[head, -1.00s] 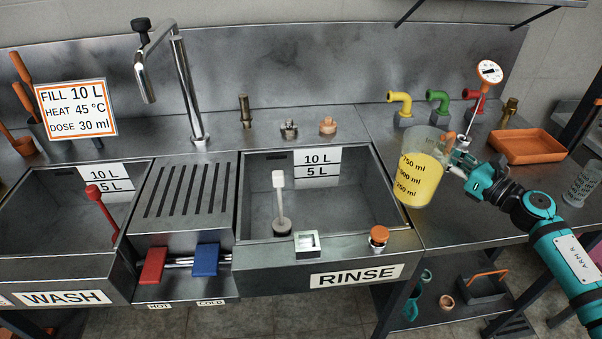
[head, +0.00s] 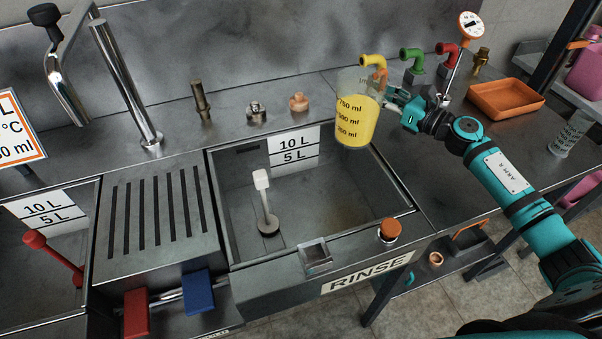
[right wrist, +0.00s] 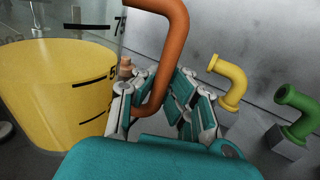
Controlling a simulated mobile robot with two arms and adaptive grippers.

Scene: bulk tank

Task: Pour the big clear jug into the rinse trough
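The big clear jug (head: 357,110) holds yellow liquid and has black ml marks up to 750. It is upright or nearly so, at the back right corner of the rinse trough (head: 310,258). My right gripper (head: 392,98) is shut on the jug's orange handle; in the right wrist view the handle (right wrist: 172,60) passes between the fingers (right wrist: 155,105), with the jug (right wrist: 50,90) at left. The trough has 10 L and 5 L marks on its back wall and a white-topped stopper (head: 264,200) standing inside. My left gripper is in none of the views.
Yellow (head: 373,66), green (head: 413,60) and red (head: 447,54) taps stand behind the jug. An orange tray (head: 505,99) lies on the right counter. An orange knob (head: 389,231) sits on the trough's front rim. The wash trough (head: 60,225) is at left.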

